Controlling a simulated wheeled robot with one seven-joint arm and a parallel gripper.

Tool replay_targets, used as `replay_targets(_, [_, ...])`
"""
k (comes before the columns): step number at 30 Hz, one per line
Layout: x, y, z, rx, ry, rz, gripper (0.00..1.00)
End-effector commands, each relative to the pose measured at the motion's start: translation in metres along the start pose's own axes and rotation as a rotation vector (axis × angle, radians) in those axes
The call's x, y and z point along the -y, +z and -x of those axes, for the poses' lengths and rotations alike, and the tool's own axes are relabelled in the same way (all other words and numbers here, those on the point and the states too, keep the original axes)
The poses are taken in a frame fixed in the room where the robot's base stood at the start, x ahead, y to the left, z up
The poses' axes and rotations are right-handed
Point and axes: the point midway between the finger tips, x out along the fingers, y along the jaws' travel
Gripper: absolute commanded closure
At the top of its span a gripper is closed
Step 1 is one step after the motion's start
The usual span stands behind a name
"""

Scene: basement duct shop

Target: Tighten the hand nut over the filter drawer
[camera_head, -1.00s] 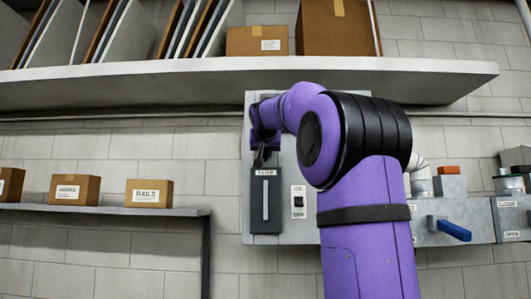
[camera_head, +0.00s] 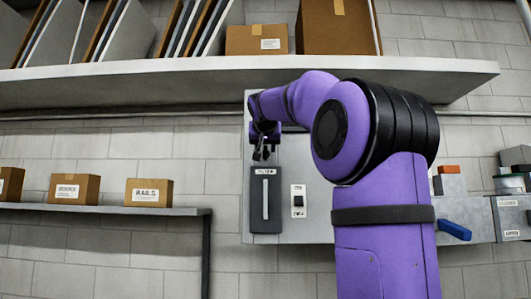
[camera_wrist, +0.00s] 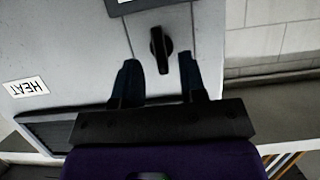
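The filter drawer (camera_head: 266,205) is a dark upright panel with a pale vertical bar and a small label on top. It sits on the grey cabinet face. A black hand nut (camera_wrist: 161,48), an elongated knob, shows in the wrist view, between and slightly beyond my fingertips. My gripper (camera_head: 263,152) is just above the drawer in the head view, and it hides the nut there. In the wrist view my gripper (camera_wrist: 159,64) is open, one finger on each side of the nut, with gaps visible. I cannot tell how far the fingers are from the cabinet face.
A switch plate (camera_head: 298,201) is right of the drawer. A blue lever (camera_head: 454,230) is farther right. A shelf (camera_head: 240,73) with boxes and panels overhangs above; a lower shelf (camera_head: 100,209) with boxes is at left. A HEAT label (camera_wrist: 25,87) appears upside down in the wrist view.

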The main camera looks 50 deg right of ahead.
Motion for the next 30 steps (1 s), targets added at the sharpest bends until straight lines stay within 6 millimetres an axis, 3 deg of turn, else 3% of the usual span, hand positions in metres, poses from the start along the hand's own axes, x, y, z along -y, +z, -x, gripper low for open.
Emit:
replay_targets(6, [0.000,0.000,0.042,0.000,-0.002,0.000,0.62])
replay_targets(12, [0.001,0.001,0.065,0.002,-0.001,0.000,0.62])
replay_targets(30, [0.000,0.001,0.071,0.002,0.001,0.001,0.62])
